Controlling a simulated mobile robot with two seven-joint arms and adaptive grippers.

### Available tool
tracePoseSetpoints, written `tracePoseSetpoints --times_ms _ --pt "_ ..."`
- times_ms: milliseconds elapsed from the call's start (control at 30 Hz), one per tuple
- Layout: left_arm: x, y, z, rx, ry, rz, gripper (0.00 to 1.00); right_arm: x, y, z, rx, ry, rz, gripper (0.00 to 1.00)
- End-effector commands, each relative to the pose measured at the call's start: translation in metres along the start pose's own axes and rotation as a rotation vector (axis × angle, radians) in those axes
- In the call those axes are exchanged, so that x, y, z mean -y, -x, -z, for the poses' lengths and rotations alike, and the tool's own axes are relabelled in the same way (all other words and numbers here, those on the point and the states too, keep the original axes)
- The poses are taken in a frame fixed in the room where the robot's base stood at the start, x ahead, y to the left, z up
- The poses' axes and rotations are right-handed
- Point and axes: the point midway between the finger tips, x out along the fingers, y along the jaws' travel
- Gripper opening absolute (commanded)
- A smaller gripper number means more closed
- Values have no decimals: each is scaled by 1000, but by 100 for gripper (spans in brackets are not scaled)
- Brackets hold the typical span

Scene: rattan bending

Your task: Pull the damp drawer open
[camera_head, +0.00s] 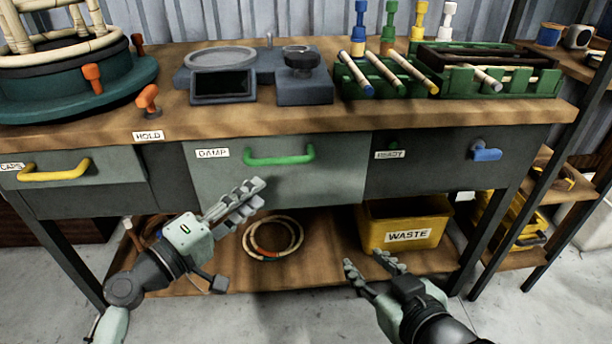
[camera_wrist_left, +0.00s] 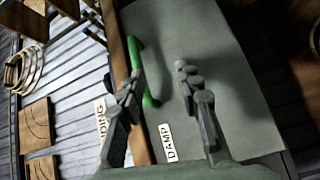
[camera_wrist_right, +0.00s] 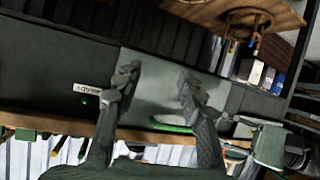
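The damp drawer (camera_head: 225,180) is a grey-green front with a DAMP label (camera_head: 212,153) and a green bar handle (camera_head: 279,157). Its front looks roughly level with its neighbours, so it appears shut. My left gripper (camera_head: 237,203) is in front of the drawer, below and left of the handle. In the left wrist view its fingers (camera_wrist_left: 160,85) are apart and empty, with the handle (camera_wrist_left: 136,50) beyond the left finger. My right gripper (camera_head: 367,264) is open and empty, low in front of the waste bin. The handle also shows in the right wrist view (camera_wrist_right: 172,126).
Below are a yellow WASTE bin (camera_head: 428,238) and rattan rings (camera_head: 273,255). A rack post stands at far right.

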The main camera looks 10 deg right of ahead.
Motion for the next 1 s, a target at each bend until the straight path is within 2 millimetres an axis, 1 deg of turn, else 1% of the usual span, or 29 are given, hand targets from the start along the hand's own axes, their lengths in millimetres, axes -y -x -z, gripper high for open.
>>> tracePoseSetpoints --times_ms 33,100,200,267,500,633,800,1000 --pt "-12 -2 2 -4 34 -48 34 3 4 8 -33 -2 5 40" --pt "-24 -4 5 -7 67 -86 34 4 8 16 -55 -3 7 40" --pt "-32 -10 6 -7 84 -105 34 2 11 17 -44 -1 3 40" --pt "-34 -18 6 -7 86 -105 34 -1 11 11 -13 2 -3 40" --pt "-38 -56 6 -6 84 -104 34 -17 16 -21 138 11 -36 40" --pt "-37 -72 7 -7 84 -102 34 -22 18 -32 187 13 -47 40" --pt "-37 -81 6 -6 82 -99 34 -24 20 -38 215 13 -53 40" --pt "-37 -81 6 -6 82 -99 34 -25 20 -39 217 13 -54 40"
